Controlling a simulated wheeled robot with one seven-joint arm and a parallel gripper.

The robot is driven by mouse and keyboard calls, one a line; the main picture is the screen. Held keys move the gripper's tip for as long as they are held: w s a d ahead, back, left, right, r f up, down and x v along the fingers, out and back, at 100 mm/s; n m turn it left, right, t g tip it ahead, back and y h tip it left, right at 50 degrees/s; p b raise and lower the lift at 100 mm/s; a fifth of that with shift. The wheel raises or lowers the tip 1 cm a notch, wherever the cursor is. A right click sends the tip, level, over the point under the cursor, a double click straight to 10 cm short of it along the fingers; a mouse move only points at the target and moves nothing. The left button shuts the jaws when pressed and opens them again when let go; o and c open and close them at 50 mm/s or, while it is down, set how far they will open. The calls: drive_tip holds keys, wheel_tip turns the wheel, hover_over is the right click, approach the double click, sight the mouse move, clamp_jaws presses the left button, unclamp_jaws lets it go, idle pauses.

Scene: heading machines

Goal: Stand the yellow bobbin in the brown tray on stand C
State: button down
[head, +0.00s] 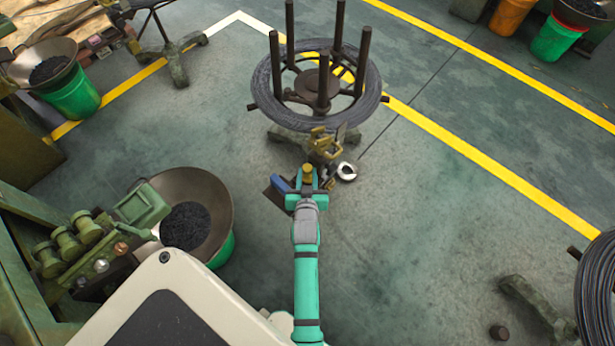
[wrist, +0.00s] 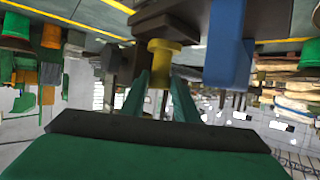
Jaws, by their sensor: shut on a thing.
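My gripper (head: 307,184) is shut on the yellow bobbin (head: 308,171), near the middle of the head view. In the wrist view the yellow bobbin (wrist: 160,76) sits between the two green fingers (wrist: 160,92), its wide flange showing beyond their tips. A dark brown flat piece (head: 273,197), perhaps the tray, shows just left of my gripper, mostly hidden. A blue object (head: 281,184) is beside the gripper there, and it also shows in the wrist view (wrist: 228,45). I cannot tell whether the bobbin touches the dark brown piece (wrist: 165,22) behind it. No stand letter is readable.
A wire-coil reel with upright posts (head: 318,84) stands just beyond my gripper. A brass-coloured fitting (head: 325,144) and a white ring (head: 346,171) are close by. A wide bowl (head: 190,213) on a green bucket is at the left. The floor to the right is mostly clear.

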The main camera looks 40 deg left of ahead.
sight(307, 177)
drive_tip(key=shift+f, duration=0.75)
drive_tip(key=shift+f, duration=0.4)
drive_tip(key=shift+f, duration=0.25)
drive_tip(key=c, duration=1.8)
unclamp_jaws()
drive_tip(key=shift+s+f, duration=0.1)
drive_tip(key=shift+o, duration=0.7)
drive_tip(key=shift+s+f, duration=0.1)
drive_tip(key=shift+f, duration=0.05)
drive_tip(key=shift+r, duration=0.45)
drive_tip(key=v, duration=1.2)
drive_tip(key=shift+r, duration=0.35)
